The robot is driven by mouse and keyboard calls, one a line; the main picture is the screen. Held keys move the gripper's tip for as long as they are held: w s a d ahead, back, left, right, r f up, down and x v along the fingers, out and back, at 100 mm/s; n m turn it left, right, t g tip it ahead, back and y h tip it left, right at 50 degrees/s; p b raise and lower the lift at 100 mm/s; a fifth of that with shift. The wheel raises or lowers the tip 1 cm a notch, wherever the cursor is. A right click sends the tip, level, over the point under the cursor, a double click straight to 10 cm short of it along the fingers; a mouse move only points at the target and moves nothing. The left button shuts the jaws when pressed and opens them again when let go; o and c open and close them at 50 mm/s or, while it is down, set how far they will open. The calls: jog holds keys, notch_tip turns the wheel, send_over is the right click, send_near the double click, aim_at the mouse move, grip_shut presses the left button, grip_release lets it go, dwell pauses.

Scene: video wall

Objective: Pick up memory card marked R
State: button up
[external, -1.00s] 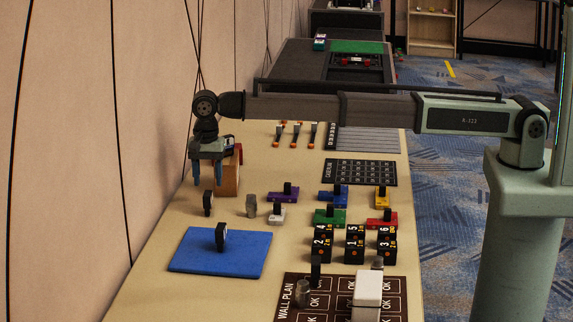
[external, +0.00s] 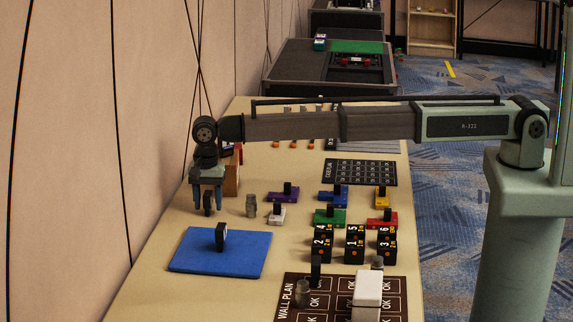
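My gripper (external: 207,205) is at the left side of the table, pointing down. Its two blue-grey fingers are apart, one on each side of a small black upright piece (external: 207,205). I cannot tell whether the fingers touch it. A similar black piece (external: 221,236) stands on the blue mat (external: 195,254) nearer the camera. No letter R is legible on either piece, so I cannot tell which thing is the memory card marked R.
Right of my gripper stand a grey cylinder (external: 251,206) and a white block with a black knob (external: 276,216). Purple (external: 281,196), blue (external: 336,200), green (external: 327,218), red (external: 384,220) and yellow (external: 382,202) blocks lie further right. Numbered black cubes (external: 355,245) stand near a wall plan board (external: 290,312).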

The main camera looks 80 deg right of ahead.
grip_shut()
dwell(0.3)
